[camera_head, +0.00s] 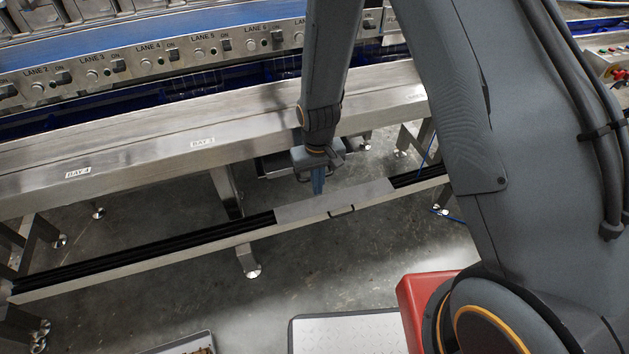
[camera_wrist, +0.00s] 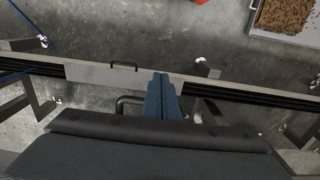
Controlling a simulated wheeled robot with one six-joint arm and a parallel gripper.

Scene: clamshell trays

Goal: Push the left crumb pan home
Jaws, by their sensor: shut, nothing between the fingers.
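My gripper (camera_head: 318,188) points down with its blue fingers closed together and empty. It is just in front of the steel bench's front beam. In the wrist view the closed fingers (camera_wrist: 163,80) overlap the low rail. A dark, shallow pan-like shape (camera_head: 275,166) sits under the bench, just left of and behind my gripper, partly hidden by it. It may be the crumb pan; I cannot tell how far out it stands. A dark curved bar (camera_wrist: 128,99) shows beside the fingers in the wrist view. Whether the fingers touch anything is unclear.
A low rail (camera_head: 150,252) with a grey sliding plate (camera_head: 335,200) and dark handle (camera_head: 342,210) runs below my gripper. A tray of brown crumbs (camera_wrist: 290,18) lies on the floor. A red box (camera_head: 415,290) and a pale plate (camera_head: 345,335) are near my base. Open floor lies between.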

